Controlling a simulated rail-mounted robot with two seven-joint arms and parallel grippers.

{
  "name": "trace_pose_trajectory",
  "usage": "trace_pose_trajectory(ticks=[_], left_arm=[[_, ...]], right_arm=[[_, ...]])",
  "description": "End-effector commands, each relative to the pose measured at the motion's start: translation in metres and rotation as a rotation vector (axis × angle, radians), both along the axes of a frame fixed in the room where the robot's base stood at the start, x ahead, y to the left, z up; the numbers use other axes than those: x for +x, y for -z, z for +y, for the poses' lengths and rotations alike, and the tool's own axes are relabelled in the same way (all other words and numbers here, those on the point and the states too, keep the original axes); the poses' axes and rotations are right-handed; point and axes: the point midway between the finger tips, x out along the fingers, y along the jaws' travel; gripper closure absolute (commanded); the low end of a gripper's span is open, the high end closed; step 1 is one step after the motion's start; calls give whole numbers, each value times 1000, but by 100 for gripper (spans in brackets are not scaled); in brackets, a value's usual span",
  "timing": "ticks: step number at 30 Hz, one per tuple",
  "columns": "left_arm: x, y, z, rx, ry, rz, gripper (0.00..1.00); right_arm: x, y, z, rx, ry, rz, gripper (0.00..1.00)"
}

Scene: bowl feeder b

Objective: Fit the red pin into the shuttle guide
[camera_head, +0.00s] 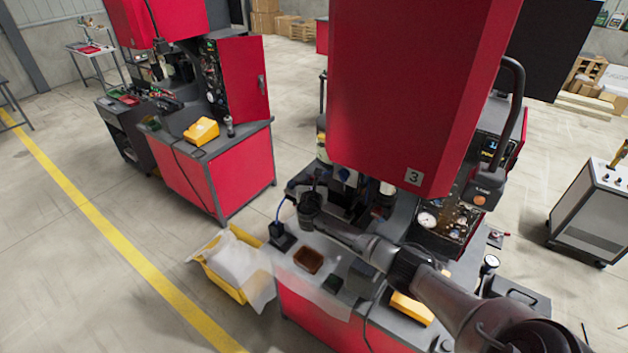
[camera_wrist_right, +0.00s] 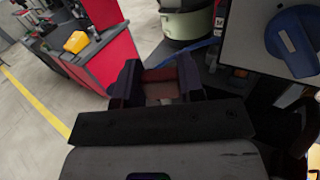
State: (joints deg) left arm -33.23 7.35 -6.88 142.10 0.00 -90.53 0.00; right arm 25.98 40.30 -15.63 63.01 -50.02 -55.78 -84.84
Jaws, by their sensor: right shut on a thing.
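My right arm reaches in from the lower right of the head view to the machine marked 3. Its wrist end is at the front of the work area under the red hood, and the fingers are not clear there. In the right wrist view my right gripper (camera_wrist_right: 158,86) is shut on a reddish piece, which I take for the red pin (camera_wrist_right: 160,74); only a small part shows between the dark fingers. I cannot make out the shuttle guide: the hood and my arm cover much of the work area. My left gripper is not in view.
The red hood (camera_head: 415,90) hangs over the work area. A brown open box (camera_head: 308,260) stands on the bench, left of a control panel (camera_head: 445,222). A yellow bin (camera_head: 222,277) with plastic lining stands left. A blue knob (camera_wrist_right: 293,40) is close on the wrist view's right.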

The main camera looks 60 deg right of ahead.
Motion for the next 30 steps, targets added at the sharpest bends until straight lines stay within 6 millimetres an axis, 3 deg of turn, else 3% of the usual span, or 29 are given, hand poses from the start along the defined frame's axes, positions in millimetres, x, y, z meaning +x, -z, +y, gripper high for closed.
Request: trace_pose_trajectory(ticks=[30], left_arm=[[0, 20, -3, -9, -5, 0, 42]], right_arm=[[0, 25, 0, 0, 0, 0, 88]])
